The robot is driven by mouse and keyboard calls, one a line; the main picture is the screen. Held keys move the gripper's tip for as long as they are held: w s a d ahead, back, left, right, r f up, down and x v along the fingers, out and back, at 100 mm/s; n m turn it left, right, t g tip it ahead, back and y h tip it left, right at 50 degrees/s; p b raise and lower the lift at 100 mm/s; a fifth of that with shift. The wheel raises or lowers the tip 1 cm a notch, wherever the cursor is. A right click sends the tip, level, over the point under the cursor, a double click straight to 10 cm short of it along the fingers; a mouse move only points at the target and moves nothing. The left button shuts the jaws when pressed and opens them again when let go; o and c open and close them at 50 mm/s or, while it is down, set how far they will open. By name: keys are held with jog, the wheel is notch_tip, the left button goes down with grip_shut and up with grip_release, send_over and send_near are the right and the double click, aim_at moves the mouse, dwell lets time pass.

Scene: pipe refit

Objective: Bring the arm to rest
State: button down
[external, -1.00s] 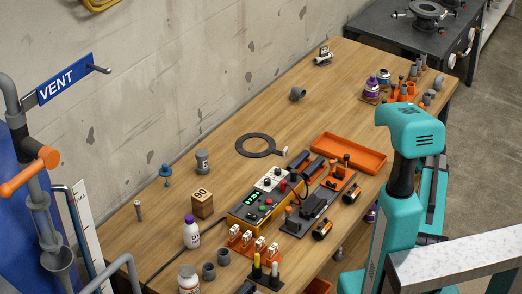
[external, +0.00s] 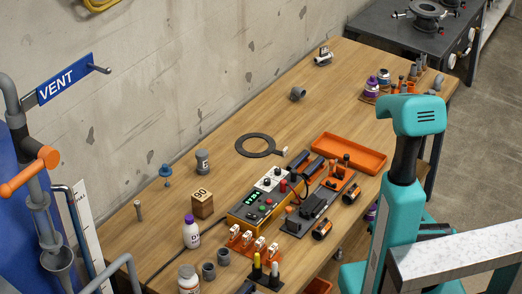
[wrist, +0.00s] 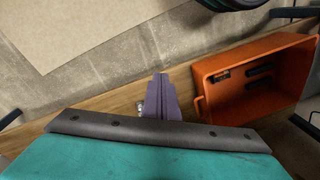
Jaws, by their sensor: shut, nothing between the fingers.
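My teal arm (external: 395,215) stands at the right of the external view, with its rounded upper joint (external: 418,115) in front of the bench's far right part. My gripper does not show clearly in that view. In the wrist view, my gripper (wrist: 159,82) shows as two purple-grey fingers beyond a dark-edged teal housing. The fingers are together, with nothing visible between them. An orange bin (wrist: 205,105) with dark items in it lies to their right in that view, apart from them.
The wooden bench (external: 225,135) carries a control box (external: 262,200), an empty-looking orange tray (external: 350,153), a black ring (external: 240,148) and several small parts. A dark stove-like table (external: 400,45) stands behind. A pale beam (external: 455,255) crosses at lower right.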

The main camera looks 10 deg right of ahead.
jog(key=s+a+f+m+g+p, duration=0.1)
jog(key=s+a+f+g, duration=0.1)
jog(key=s, duration=0.9)
jog(key=s+a+f+m+g+h+p, duration=0.1)
jog(key=s+a, duration=0.4)
jog(key=s, duration=0.6)
jog(key=f+m+g, duration=0.1)
jog(key=g, duration=0.1)
jog(key=shift+s+a+g+h, duration=0.3)
jog(key=shift+s, duration=0.05)
jog(key=shift+r, duration=0.1)
dwell(1.1)
